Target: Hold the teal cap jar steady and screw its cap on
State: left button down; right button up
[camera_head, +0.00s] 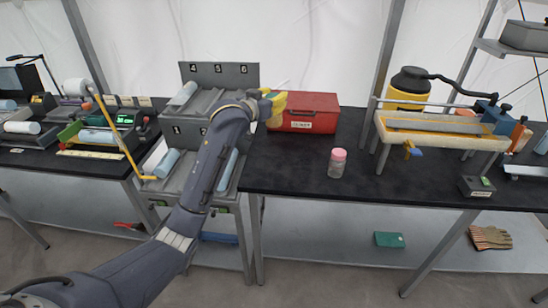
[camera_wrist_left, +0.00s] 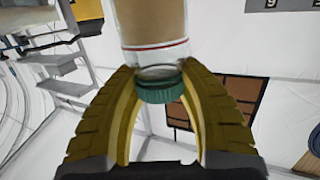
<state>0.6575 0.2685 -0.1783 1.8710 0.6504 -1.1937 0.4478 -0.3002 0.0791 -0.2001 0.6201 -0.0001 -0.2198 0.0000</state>
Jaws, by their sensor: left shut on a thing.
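My left gripper (camera_head: 272,107) is raised in front of the red box in the head view, its yellow fingers small and partly covered by the wrist. In the left wrist view, the yellow fingers (camera_wrist_left: 158,72) are shut on the teal cap jar (camera_wrist_left: 153,25), one on each side near its capped end. The jar is clear with brown inside and a thin red line. Its ribbed teal cap (camera_wrist_left: 160,93) is at the end nearer the palm; how tightly it sits cannot be told. My right gripper is not in view.
A pink-capped jar (camera_head: 337,163) stands on the black table (camera_head: 290,180), right of my left arm. The red box (camera_head: 308,112) is behind the gripper. A numbered grey rack (camera_head: 222,75) stands left, and a yellow trough (camera_head: 440,124) right. The table's front middle is clear.

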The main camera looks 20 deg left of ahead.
pick_arm(q)
notch_tip(320, 180, down, 14)
jog(key=shift+f, duration=0.2)
dwell(0.4)
jog(key=shift+f, duration=2.15)
jog(key=shift+f, duration=0.15)
jog(key=c, duration=0.9)
grip_release()
jog(key=shift+s, duration=0.1)
jog(key=v, duration=1.1)
jog(key=shift+s+a, duration=0.1)
jog(key=shift+s, duration=0.3)
